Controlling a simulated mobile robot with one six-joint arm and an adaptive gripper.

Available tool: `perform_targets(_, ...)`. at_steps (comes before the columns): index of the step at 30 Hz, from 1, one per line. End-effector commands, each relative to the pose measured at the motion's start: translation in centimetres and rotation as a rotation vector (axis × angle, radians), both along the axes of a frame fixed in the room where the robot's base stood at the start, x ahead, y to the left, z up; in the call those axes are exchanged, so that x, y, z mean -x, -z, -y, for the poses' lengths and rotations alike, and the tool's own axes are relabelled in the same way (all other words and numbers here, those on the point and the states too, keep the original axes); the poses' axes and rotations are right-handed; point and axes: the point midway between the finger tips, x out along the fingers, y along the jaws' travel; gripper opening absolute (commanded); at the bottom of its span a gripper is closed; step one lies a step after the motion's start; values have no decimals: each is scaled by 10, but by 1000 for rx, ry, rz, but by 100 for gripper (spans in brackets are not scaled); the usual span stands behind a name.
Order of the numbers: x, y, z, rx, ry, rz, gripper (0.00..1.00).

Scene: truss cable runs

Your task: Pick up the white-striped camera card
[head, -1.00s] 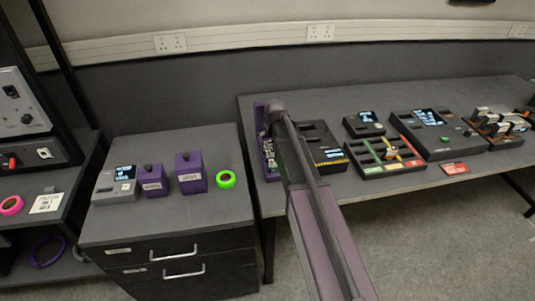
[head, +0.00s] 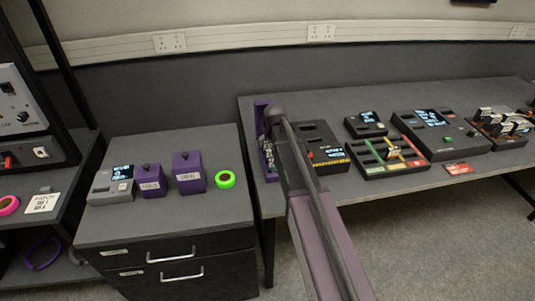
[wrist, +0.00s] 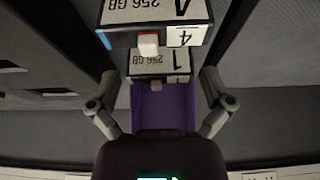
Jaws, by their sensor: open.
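In the wrist view, two dark cards with white labels face me. The nearer one, marked "256 GB" and "4" (wrist: 130,38), has a whitish tab and a blue edge. The other, marked "1" (wrist: 150,65), is lower in the picture, above a purple surface (wrist: 160,108). I cannot tell which, if either, is white-striped. My gripper (wrist: 158,85) is open, its fingers apart on either side of the "1" card and not visibly touching it. In the head view my arm hides my gripper, near a purple holder (head: 263,108) at the table's left end.
On the table (head: 245,107) stand several consoles, one with a yellow-striped edge (head: 333,163), a red card (head: 457,169), and a rack of cards (head: 490,130) at the right. A drawer cabinet (head: 120,234) at the left carries purple boxes (head: 188,172) and green tape (head: 221,180).

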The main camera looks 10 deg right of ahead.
Motion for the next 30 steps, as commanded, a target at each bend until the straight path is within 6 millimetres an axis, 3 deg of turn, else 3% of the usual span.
perform_targets(3,-4,13,0,0,0,0,100)
perform_targets(9,-8,21,0,0,0,0,100)
perform_targets(29,-9,21,0,0,0,0,100)
perform_targets(30,-9,21,0,0,0,0,88)
